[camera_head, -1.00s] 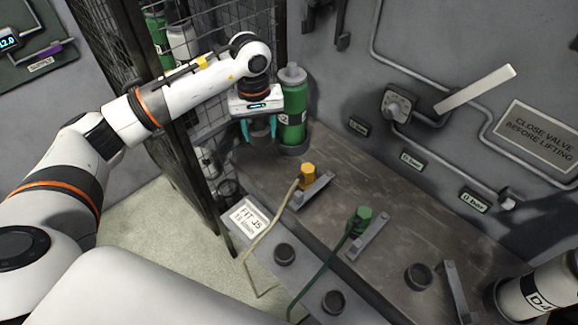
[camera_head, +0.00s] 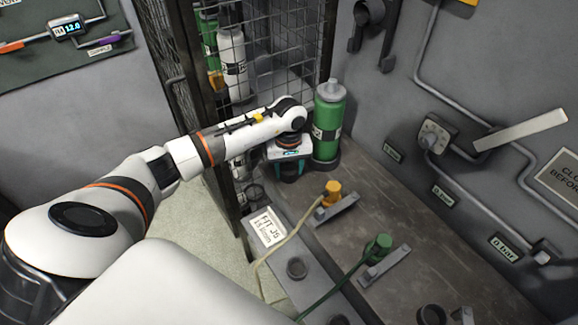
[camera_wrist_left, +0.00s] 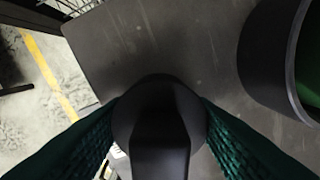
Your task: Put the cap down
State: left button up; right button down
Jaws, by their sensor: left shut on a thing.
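The cap (camera_wrist_left: 160,112) is dark grey, with a round top and a narrower block towards the camera, in the left wrist view. My left gripper (camera_head: 289,176) is shut on it, with teal ribbed fingers on both sides of it. In the head view the gripper points down low over the far left end of the grey bench, just left of the green cylinder (camera_head: 328,120). The cap is mostly hidden there by the gripper. I cannot tell whether the cap touches the bench surface (camera_wrist_left: 120,45). My right gripper is not in view.
The green cylinder's dark round holder (camera_wrist_left: 262,55) is close on the right in the wrist view. A wire mesh cage (camera_head: 285,50) stands behind and left. An orange-capped connector (camera_head: 332,190) and a green one (camera_head: 379,243) with hoses are on the bench. Bare bench lies between.

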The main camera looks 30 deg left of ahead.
aim_at(289, 163)
pick_arm(q)
jog(key=shift+f+b, duration=0.2)
jog(key=shift+b, duration=0.15)
jog(key=o, duration=1)
jog(key=shift+r, duration=0.1)
jog(key=shift+c, duration=0.2)
jog(key=shift+r+p, duration=0.25)
jog(key=shift+p, duration=0.2)
jog(key=shift+w+r+b, duration=0.1)
jog(key=shift+r+b, duration=0.2)
jog(key=shift+r, duration=0.05)
notch_tip(289, 163, up, 11)
jog(key=shift+r+b, duration=0.1)
jog(key=shift+b, duration=0.9)
